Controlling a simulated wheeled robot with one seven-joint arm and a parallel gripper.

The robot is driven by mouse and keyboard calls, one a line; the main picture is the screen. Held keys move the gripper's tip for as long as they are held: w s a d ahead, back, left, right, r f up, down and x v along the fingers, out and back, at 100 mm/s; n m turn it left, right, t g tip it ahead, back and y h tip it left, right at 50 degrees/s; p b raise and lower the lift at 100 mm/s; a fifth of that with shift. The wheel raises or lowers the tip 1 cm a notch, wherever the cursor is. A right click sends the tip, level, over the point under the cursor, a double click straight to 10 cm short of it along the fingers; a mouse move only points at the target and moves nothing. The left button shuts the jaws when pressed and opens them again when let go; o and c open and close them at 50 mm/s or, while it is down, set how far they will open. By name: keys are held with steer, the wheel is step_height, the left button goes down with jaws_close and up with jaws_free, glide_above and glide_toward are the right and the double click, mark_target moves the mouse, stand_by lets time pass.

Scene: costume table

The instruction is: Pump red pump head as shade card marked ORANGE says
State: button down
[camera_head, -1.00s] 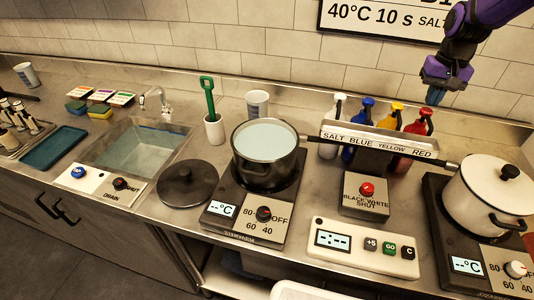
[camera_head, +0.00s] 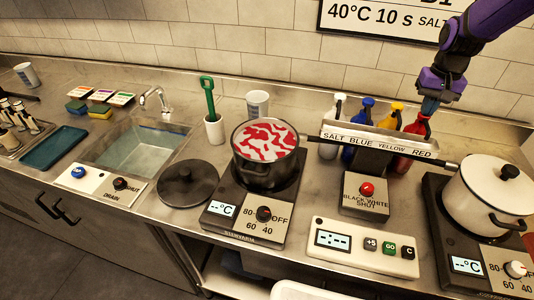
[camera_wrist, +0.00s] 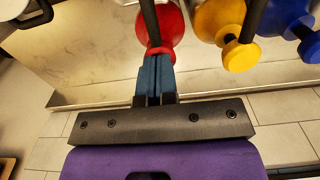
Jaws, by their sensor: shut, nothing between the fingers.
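My gripper (camera_head: 429,106) is shut and points down at the top of the red pump bottle (camera_head: 412,138), at the right end of the labelled rack. In the wrist view its fingertips (camera_wrist: 154,54) meet the red pump head (camera_wrist: 160,50); whether they press on it is hard to tell. The pot (camera_head: 268,170) on the middle hotplate holds pale liquid with red swirls on top. Three small shade cards (camera_head: 104,95) stand behind the sink, with orange, purple and green bands; their writing is too small to read.
White, blue (camera_head: 358,115) and yellow (camera_head: 391,116) pump bottles stand left of the red one, behind the rack label (camera_head: 375,143). A lidded white pot (camera_head: 490,195) is at the right.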

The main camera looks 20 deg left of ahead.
stand_by(0.3)
steer(key=shift+r, duration=1.75)
step_height(320, 180, up, 6)
stand_by(0.6)
steer(key=s+d+r+t, duration=0.1)
steer(key=s+d+r, duration=0.1)
steer(key=s+r, duration=0.5)
steer(key=s+d+r+t, duration=0.2)
steer(key=s+d+r, duration=0.15)
steer(key=s, duration=0.75)
steer(key=s+d+f+t, duration=0.1)
steer(key=s+t, duration=0.1)
steer(key=s, duration=1.5)
steer(key=shift+d, duration=0.2)
